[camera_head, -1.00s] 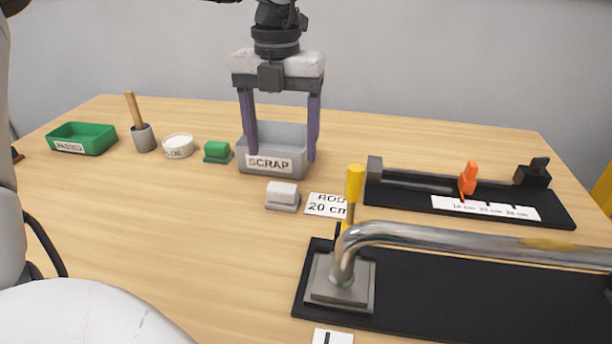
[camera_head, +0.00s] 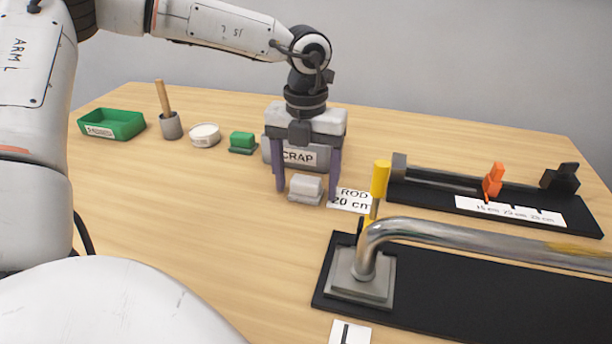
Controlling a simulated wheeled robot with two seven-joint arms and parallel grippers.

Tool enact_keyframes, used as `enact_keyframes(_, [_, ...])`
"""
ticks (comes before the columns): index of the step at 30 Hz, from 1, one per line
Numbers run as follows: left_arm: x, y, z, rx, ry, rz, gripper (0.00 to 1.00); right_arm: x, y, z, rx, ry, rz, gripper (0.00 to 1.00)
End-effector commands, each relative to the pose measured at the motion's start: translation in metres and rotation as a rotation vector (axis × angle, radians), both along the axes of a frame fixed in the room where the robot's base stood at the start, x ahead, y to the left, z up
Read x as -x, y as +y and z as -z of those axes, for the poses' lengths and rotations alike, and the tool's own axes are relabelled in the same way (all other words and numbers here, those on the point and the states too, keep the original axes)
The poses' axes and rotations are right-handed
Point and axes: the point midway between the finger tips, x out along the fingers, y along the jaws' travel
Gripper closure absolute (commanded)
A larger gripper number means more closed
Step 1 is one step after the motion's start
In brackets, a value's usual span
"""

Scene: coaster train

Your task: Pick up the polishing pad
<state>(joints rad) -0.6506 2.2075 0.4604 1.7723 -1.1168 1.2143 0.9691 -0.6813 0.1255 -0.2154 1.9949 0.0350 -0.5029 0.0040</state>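A small white-topped block on a grey base (camera_head: 305,186) stands on the table in the head view, in front of the scrap bin. A similar green block (camera_head: 242,141) stands to its left. No label shows which one is the polishing pad. My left gripper (camera_head: 307,196) points straight down at the white block, its two purple fingers open wide, one at each side of it in the picture. The fingers do not look closed on it. I cannot tell whether the tips are beside it or slightly above or behind it. My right gripper is not in view.
The grey scrap bin (camera_head: 310,158) is behind the gripper. A "ROD 20 cm" card (camera_head: 350,199), a yellow-topped post (camera_head: 380,180) and a bent metal bar (camera_head: 470,236) are on the right.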

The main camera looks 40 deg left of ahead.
Motion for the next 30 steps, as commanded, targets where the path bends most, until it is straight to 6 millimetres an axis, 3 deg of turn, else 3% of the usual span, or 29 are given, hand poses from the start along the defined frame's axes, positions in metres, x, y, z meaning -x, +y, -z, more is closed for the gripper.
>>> enact_keyframes(1, [0.0, 0.0, 0.0, 0.0, 0.0, 0.0, 0.36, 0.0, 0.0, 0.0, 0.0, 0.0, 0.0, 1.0])
enact_keyframes(8, [0.0, 0.0, 0.0, 0.0, 0.0, 0.0, 0.75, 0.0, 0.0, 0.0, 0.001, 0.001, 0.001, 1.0])
enact_keyframes(17, [-0.001, 0.0, -0.006, 0.0, -0.002, 0.0, 0.75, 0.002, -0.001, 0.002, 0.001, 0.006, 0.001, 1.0])
enact_keyframes(30, [-0.001, 0.0, -0.085, -0.002, -0.002, 0.0, 0.75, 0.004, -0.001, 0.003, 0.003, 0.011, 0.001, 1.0])
